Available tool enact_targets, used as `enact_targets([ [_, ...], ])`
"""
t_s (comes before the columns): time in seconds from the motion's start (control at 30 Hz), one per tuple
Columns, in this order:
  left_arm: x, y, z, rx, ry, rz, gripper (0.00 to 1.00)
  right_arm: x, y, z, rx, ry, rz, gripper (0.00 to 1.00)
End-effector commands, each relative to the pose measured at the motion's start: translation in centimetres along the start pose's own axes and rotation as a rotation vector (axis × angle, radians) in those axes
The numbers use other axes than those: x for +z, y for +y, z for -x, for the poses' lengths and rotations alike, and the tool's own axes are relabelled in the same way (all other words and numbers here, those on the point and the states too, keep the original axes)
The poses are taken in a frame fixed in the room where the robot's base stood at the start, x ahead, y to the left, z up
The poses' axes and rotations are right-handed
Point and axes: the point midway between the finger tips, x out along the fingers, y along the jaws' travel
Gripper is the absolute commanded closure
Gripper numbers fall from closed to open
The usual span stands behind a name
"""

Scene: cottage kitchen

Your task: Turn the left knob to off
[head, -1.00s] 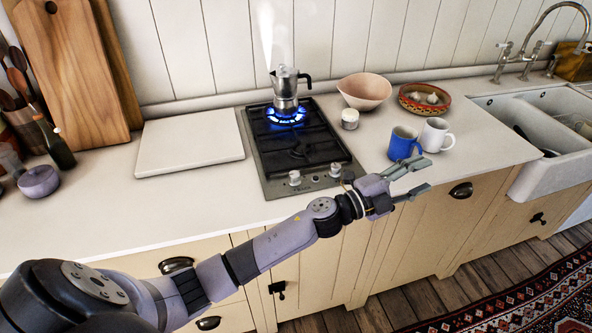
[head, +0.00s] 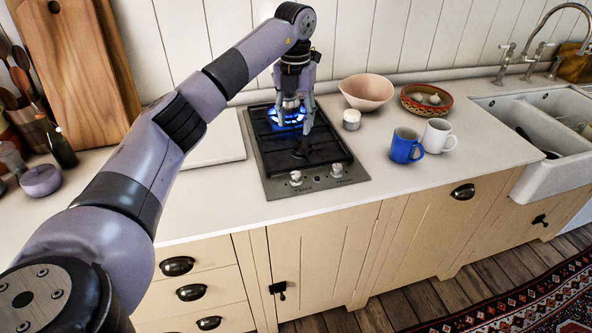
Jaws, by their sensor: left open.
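The left knob (head: 295,178) is a pale round knob on the front panel of the black two-burner hob (head: 273,172). The right knob (head: 336,170) sits beside it. Blue flame (head: 287,117) burns at the back burner. A metal moka pot (head: 290,103) stands there, mostly hidden behind my gripper. My left gripper (head: 293,112) points down over the back of the hob, with its fingers apart around or in front of the pot; I cannot tell if they touch it. It is well behind the left knob. My right gripper is not in view.
A white board (head: 215,150) lies left of the hob, partly behind my arm. A small white jar (head: 351,120), a pink bowl (head: 366,92), a blue mug (head: 405,146) and a white mug (head: 438,136) stand to the right. The counter before the knobs is clear.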

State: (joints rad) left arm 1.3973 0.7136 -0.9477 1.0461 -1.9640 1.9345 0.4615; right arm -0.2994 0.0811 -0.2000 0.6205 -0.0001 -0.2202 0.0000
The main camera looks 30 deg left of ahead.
Motion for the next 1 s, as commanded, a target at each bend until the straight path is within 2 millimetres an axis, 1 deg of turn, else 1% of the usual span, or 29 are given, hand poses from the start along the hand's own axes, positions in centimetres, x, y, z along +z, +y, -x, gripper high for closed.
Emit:
enact_targets([
  [0.17,-0.1,0.0,-2.9,0.000,0.004,-0.002,0.54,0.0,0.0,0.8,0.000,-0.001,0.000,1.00],
  [0.5,-0.1,-0.3,-10.3,-0.004,0.004,-0.004,0.54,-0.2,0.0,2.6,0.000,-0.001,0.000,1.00],
  [0.7,-0.1,-0.2,-14.2,-0.004,0.003,-0.004,0.54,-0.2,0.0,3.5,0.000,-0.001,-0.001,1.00],
  [0.83,0.0,-0.3,-15.8,-0.005,0.001,-0.004,0.54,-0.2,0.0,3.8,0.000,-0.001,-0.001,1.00],
  [1.0,0.0,-0.3,-16.7,-0.005,-0.001,-0.005,0.54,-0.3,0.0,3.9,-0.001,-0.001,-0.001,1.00],
])
